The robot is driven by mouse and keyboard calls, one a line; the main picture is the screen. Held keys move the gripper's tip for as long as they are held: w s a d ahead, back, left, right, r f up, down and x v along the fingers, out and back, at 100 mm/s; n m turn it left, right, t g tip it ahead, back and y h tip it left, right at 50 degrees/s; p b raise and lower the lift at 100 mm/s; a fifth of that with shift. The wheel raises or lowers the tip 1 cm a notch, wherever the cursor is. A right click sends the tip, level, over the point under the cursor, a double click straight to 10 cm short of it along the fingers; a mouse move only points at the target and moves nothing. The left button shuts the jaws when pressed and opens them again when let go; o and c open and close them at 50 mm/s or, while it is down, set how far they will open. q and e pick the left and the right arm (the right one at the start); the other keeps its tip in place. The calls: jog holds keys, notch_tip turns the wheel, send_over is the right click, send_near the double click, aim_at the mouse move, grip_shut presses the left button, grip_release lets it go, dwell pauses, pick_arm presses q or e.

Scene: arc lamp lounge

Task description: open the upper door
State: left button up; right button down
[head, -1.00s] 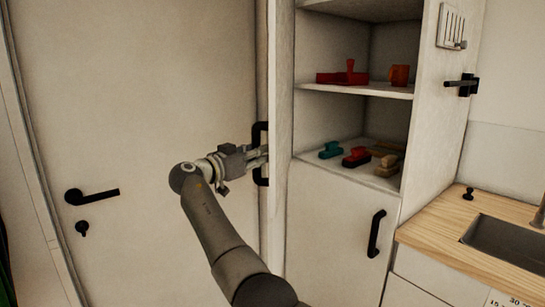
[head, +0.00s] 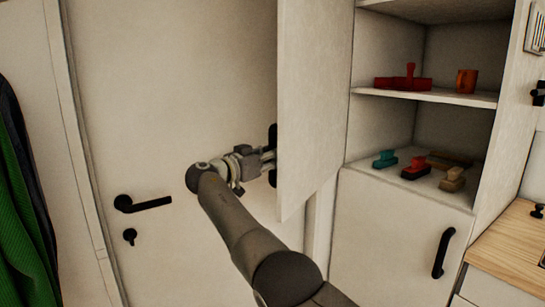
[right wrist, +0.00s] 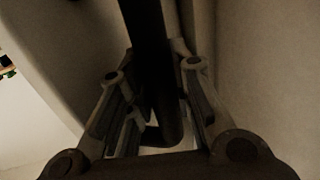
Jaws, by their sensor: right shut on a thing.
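The upper door (head: 312,100) is a pale panel that stands open, swung out to the left of the cabinet, with its inner face in view. Its black handle (head: 273,140) is on the far side, partly hidden behind the door's edge. My right gripper (head: 268,160) is shut on this handle. In the right wrist view the dark bar of the handle (right wrist: 150,50) runs between the two fingers of the gripper (right wrist: 155,105). My left gripper is not in view.
Open cabinet shelves (head: 440,97) hold red, orange, teal and tan items. A closed lower door (head: 395,235) has its own black handle (head: 443,253). A wooden counter (head: 510,245) is at right. A room door with a black lever (head: 143,204) and a green garment (head: 25,200) are at left.

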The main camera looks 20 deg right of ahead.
jog(key=shift+f, duration=0.1)
jog(key=c, duration=1.5)
grip_release()
jog(key=shift+c, duration=0.2)
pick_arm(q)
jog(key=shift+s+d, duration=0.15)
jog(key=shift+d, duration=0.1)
pick_arm(e)
jog(key=shift+a, duration=0.15)
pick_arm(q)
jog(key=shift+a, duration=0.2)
pick_arm(e)
jog(key=v, duration=1.1)
jog(key=shift+a, duration=0.4)
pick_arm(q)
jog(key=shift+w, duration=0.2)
pick_arm(e)
jog(key=shift+s, duration=0.15)
